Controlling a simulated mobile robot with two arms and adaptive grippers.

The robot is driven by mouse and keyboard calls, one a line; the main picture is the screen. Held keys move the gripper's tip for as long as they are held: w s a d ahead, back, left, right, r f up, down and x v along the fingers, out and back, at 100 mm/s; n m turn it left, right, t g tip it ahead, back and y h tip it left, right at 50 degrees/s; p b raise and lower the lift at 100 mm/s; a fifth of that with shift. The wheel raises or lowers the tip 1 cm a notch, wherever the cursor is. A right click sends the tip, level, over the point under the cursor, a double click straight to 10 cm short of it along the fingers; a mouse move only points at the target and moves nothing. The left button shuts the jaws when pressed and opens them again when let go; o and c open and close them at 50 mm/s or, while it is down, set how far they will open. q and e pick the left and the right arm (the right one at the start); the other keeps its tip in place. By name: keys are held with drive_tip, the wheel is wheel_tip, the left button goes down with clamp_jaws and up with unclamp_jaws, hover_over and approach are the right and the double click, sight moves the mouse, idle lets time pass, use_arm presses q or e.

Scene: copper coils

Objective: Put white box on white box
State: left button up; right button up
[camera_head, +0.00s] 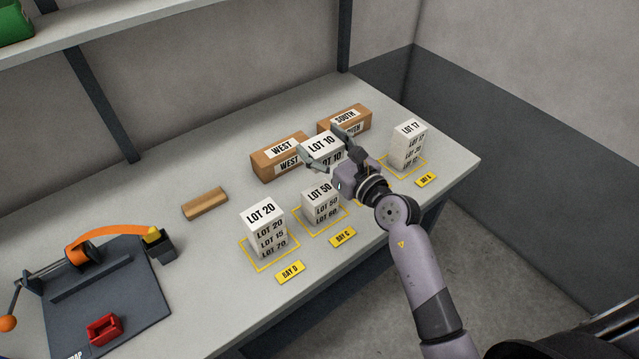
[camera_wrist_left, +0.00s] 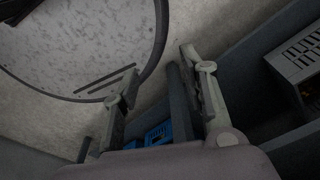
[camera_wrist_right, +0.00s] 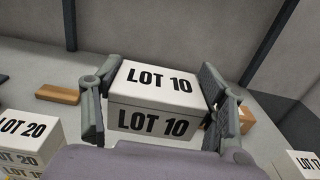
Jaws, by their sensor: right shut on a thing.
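My right gripper (camera_head: 326,147) is shut on the white LOT 10 box (camera_head: 320,143), its fingers on two opposite sides. The right wrist view also shows this box (camera_wrist_right: 155,88) between the fingers, roughly level. White boxes stand stacked in yellow outlines along the table front: the LOT 20 stack (camera_head: 267,226) at Bay D, the shorter LOT 50 stack (camera_head: 321,203) at Bay C, and the LOT 17 stack (camera_head: 408,144) at the right. The held box is behind the LOT 50 stack in the picture. My left gripper (camera_wrist_left: 160,95) is open and empty, away from the table boxes.
Brown WEST (camera_head: 270,163) and SOUTH (camera_head: 358,123) boxes stand behind the held box. A wooden block (camera_head: 205,204) lies on the grey table (camera_head: 180,170). A strapping tool on a dark plate (camera_head: 120,290) and a red part (camera_head: 104,329) occupy the left end.

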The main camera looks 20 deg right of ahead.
drive_tip(key=f, duration=0.2)
drive_tip(key=f+b, duration=0.1)
drive_tip(key=f, duration=0.3)
drive_tip(key=shift+a+b, duration=0.25)
drive_tip(key=shift+b, duration=0.15)
drive_tip(key=shift+f, duration=0.6)
wheel_tip(320, 180, down, 4)
drive_tip(key=b, duration=0.2)
drive_tip(key=shift+r+b, duration=0.2)
drive_tip(key=shift+b, duration=0.15)
drive_tip(key=shift+f, duration=0.2)
drive_tip(key=o, duration=1.3)
use_arm(q)
drive_tip(key=f, duration=0.1)
drive_tip(key=a+f, duration=0.1)
drive_tip(key=f, duration=0.1)
drive_tip(key=a+f, duration=0.1)
drive_tip(key=f, duration=0.1)
drive_tip(key=shift+s+f, duration=0.2)
drive_tip(key=shift+s, duration=0.15)
